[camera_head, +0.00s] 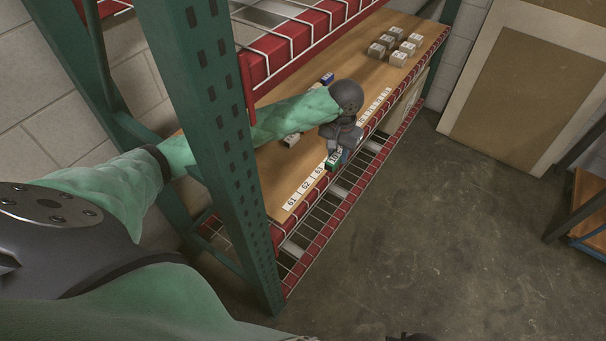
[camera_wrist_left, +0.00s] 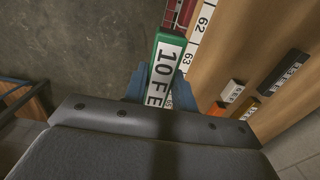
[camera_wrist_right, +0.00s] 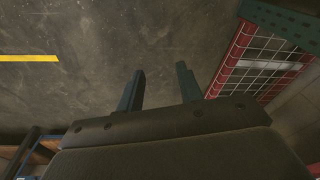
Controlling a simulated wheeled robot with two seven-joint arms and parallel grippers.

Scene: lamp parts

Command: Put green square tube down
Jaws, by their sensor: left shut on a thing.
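The green square tube (camera_head: 334,159) has a white label face and sits at the front edge of the wooden shelf, near the number 63 label. In the left wrist view the green tube (camera_wrist_left: 166,62) shows its label reading "10 FE", with its lower end between the fingers. My left gripper (camera_head: 340,145) is shut on it, and the gripper also shows in the left wrist view (camera_wrist_left: 160,92). I cannot tell whether the tube touches the shelf. My right gripper (camera_wrist_right: 160,88) is open and empty above the floor in the right wrist view; it is not clearly seen in the head view.
The wooden shelf (camera_head: 278,178) has number labels (camera_head: 304,187) along its front edge. Several grey blocks (camera_head: 388,42) stand at its far end. A blue block (camera_head: 327,78) lies behind my left arm. A green rack post (camera_head: 205,110) stands close to that arm.

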